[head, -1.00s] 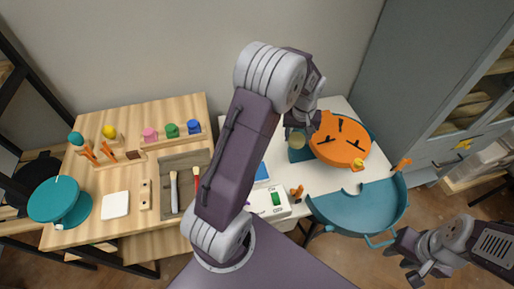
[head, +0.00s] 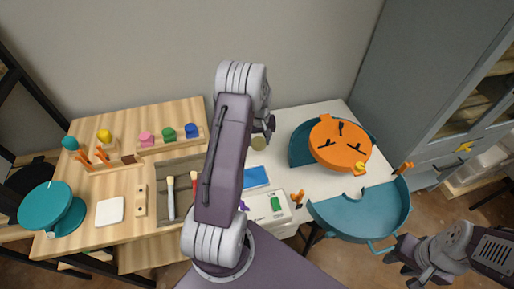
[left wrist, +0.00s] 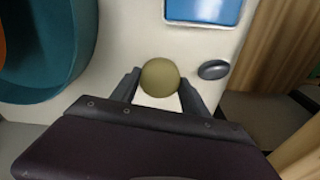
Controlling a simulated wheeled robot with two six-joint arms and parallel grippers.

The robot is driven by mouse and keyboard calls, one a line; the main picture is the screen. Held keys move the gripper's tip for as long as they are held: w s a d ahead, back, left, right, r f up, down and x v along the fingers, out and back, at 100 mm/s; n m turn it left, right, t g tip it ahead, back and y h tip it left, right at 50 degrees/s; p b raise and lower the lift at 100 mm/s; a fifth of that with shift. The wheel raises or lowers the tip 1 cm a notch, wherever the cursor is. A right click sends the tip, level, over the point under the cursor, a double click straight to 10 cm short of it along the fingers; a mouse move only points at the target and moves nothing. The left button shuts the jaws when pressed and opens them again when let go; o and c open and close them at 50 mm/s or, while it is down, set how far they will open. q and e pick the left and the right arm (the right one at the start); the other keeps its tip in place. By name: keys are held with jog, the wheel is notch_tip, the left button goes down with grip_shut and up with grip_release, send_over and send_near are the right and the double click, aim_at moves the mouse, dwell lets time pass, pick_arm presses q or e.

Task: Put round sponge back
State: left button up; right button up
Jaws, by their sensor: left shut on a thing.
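The round sponge (head: 259,143) is olive-yellow and is held by my left gripper (head: 265,128) over the white table, near its back left part. The left wrist view shows the sponge (left wrist: 159,77) between the two dark fingers of my left gripper (left wrist: 159,90), which are shut on it. My arm hides part of the left gripper in the head view. My right gripper (head: 420,275) hangs at the lower right, apart from the tables; its jaws are too small to read.
The teal basin (head: 360,215) and orange disc (head: 340,146) stand on the right. A blue-topped block (head: 256,177) lies on the white table. A dark oval piece (left wrist: 214,69) lies near the sponge. The wooden table (head: 120,180) holds brushes, coloured knobs and a teal wheel (head: 52,208).

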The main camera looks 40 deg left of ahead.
aim_at(257, 147)
pick_arm(q)
jog(key=shift+s+a+f, duration=0.2)
jog(key=shift+a, duration=0.05)
notch_tip(257, 147, down, 4)
jog(key=shift+w+f, duration=0.1)
jog(key=o, duration=1.4)
jog(key=shift+o, duration=0.2)
